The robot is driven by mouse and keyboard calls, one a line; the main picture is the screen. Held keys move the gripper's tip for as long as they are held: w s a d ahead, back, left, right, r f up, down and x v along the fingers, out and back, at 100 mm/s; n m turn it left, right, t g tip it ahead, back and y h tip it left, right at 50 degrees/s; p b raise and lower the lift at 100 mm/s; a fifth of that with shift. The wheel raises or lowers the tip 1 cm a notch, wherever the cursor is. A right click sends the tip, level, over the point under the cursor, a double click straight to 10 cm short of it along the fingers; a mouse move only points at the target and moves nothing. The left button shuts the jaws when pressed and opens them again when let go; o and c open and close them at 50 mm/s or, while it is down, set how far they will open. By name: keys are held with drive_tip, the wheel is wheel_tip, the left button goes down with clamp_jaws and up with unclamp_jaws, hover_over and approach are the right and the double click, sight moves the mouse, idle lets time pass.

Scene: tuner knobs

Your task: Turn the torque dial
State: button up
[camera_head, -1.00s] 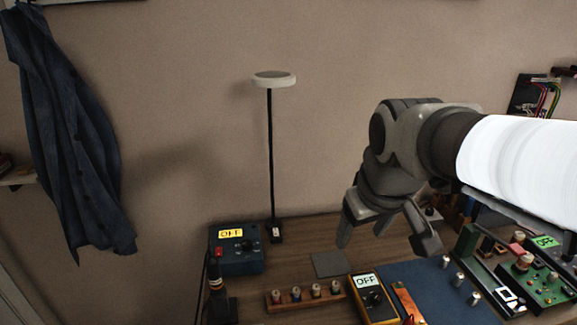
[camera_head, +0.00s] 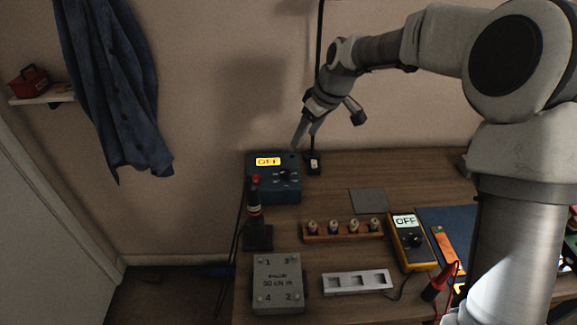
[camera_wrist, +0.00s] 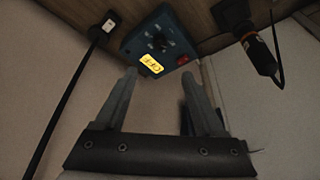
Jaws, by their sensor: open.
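A blue control box (camera_head: 287,193) with a lit yellow OFF display (camera_head: 267,161) stands at the back left of the bench. It has a black dial (camera_head: 284,175), seemingly the torque dial; its markings are too small to read. In the wrist view the box (camera_wrist: 168,20), its dial (camera_wrist: 158,41) and its display (camera_wrist: 151,64) lie beyond the fingertips, near the top. My gripper (camera_head: 328,133) is open and empty, above and to the right of the box in the head view. The wrist view shows nothing between its fingers (camera_wrist: 158,74), and the dial is untouched.
A black driver (camera_head: 254,207) stands upright in front of the box. A lamp pole (camera_head: 319,85) rises close behind my gripper. A yellow multimeter (camera_head: 410,255), a wooden rack (camera_head: 342,238) and a grey numbered block (camera_head: 278,285) occupy the bench front. The wall is behind.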

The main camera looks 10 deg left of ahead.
sight(285, 171)
drive_tip(key=x, duration=1.7)
drive_tip(key=shift+s+b, duration=0.1)
drive_tip(key=shift+b, duration=0.3)
clamp_jaws()
